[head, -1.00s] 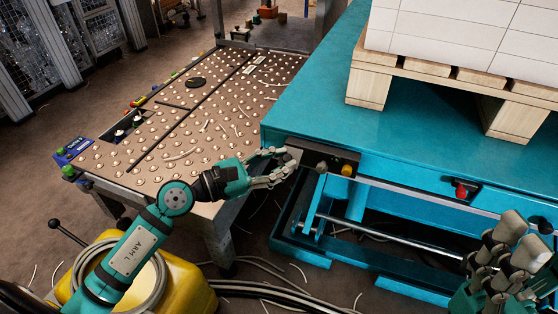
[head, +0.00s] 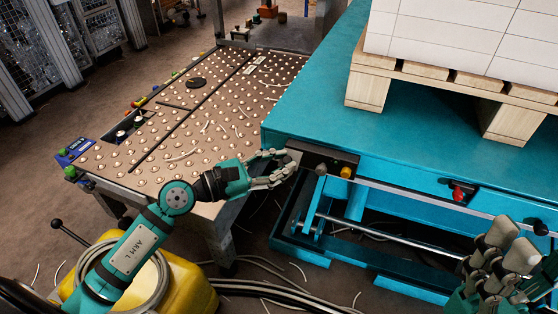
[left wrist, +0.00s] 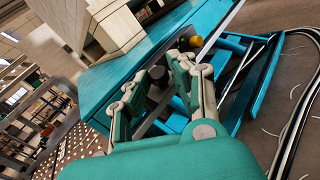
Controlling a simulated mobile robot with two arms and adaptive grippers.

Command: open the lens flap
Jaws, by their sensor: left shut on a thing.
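My left gripper (head: 284,166) reaches in from the left to the dark box (head: 331,162) on the near corner of the blue lift table (head: 300,118). Its fingers are shut on a small dark part at the box's left end, which appears to be the lens flap. In the left wrist view, the left gripper (left wrist: 172,92) has this dark part (left wrist: 156,97) between its fingers, which hide much of it. How far the flap is open cannot be told. My right gripper (head: 500,258) is at the lower right, apart from the table's front; its jaw state is unclear.
A yellow knob (head: 346,172) sits on the box, and a red switch (head: 459,192) is further right. A wooden pallet (head: 368,90) with white reams (head: 450,35) stands on the table. A ball-studded table (head: 190,125) lies left. Cables (head: 270,290) cross the floor.

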